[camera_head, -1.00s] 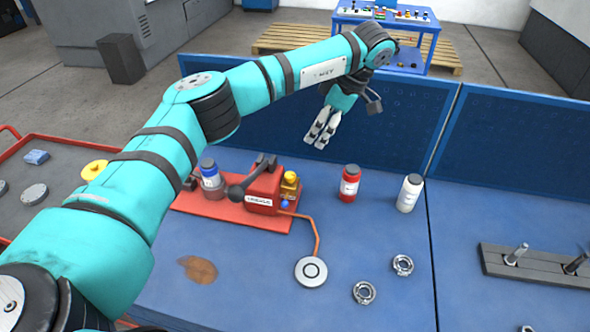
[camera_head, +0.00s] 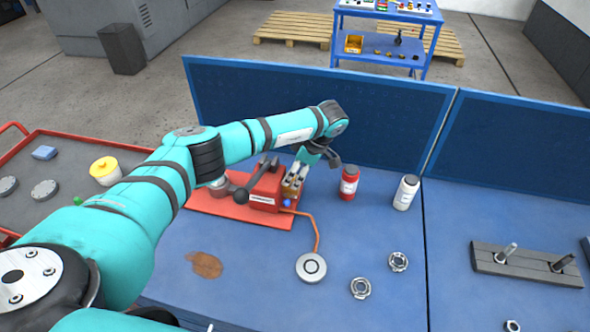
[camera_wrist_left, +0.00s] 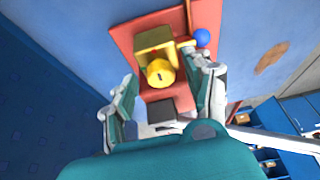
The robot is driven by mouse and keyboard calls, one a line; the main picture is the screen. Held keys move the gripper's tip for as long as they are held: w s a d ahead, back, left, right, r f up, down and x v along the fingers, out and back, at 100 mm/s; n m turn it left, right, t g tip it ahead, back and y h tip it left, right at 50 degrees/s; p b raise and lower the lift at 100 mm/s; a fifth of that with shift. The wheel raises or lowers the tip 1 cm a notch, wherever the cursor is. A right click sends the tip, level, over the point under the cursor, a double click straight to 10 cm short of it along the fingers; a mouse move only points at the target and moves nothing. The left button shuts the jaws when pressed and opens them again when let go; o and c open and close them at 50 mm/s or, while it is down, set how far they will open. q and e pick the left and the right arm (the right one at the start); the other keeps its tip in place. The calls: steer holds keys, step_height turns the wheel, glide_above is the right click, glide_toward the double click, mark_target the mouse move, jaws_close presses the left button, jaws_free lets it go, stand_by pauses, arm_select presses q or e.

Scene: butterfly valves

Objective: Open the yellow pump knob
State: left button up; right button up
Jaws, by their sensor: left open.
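The yellow pump knob (camera_wrist_left: 160,73) is round, with a dark mark on its face, and sits on a yellow block (camera_wrist_left: 154,40) on the red pump base (camera_head: 228,209). In the left wrist view it lies between the two open fingers of my left gripper (camera_wrist_left: 161,90), which are apart from it on both sides. In the head view my left gripper (camera_head: 295,183) is over the right end of the red pump (camera_head: 266,187) and mostly hides the knob. A small blue knob (camera_wrist_left: 202,38) is close beside the right finger. My right gripper is not in view.
A red bottle (camera_head: 348,182) and a white bottle (camera_head: 406,193) stand right of the pump. A cable runs to a round disc (camera_head: 311,268). Metal rings (camera_head: 361,288) lie in front. A blue panel (camera_head: 400,125) closes off the back.

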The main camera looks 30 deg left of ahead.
arm_select(q)
steer(key=shift+c, duration=0.3)
jaws_close()
steer(key=n+b, duration=0.1)
steer(key=b, duration=0.1)
steer(key=n+b, duration=0.1)
steer(key=b, duration=0.1)
steer(key=shift+w+f+n+g+h, duration=0.15)
steer(key=shift+f+n+g+h, duration=0.15)
steer(key=shift+g, duration=0.1)
steer(key=shift+w+r+n+g+b, duration=0.15)
steer(key=shift+n+g+b, duration=0.25)
steer(key=shift+n+b, duration=0.85)
steer(key=shift+a+r+n+h+b, duration=0.1)
steer(key=shift+n+h+b, duration=0.2)
steer(key=shift+n, duration=0.05)
steer(key=shift+o, duration=0.3)
jaws_free()
